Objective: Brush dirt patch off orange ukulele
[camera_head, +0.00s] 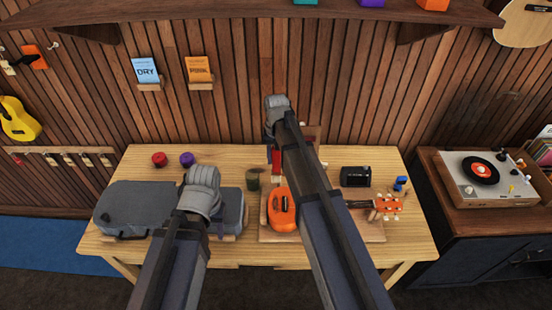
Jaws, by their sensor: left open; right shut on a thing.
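The orange ukulele (281,218) lies on the wooden workbench, with its body at the centre and its orange headstock (389,204) to the right. My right forearm crosses in front of it and hides its middle. I cannot make out a dirt patch on the visible part. My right gripper (271,143) is above and behind the body, pointing down, shut on a red thing (276,162), likely a brush; its lower end is hard to see. My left gripper (216,222) is open over the grey case at the left; its fingers are mostly hidden by my arm.
A grey case (135,208) fills the bench's left side. A red round thing (159,159), a purple one (187,159) and a dark green cup (253,180) stand behind. A black box (355,176) and a blue thing (400,184) are at the right. A shelf (250,10) hangs above.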

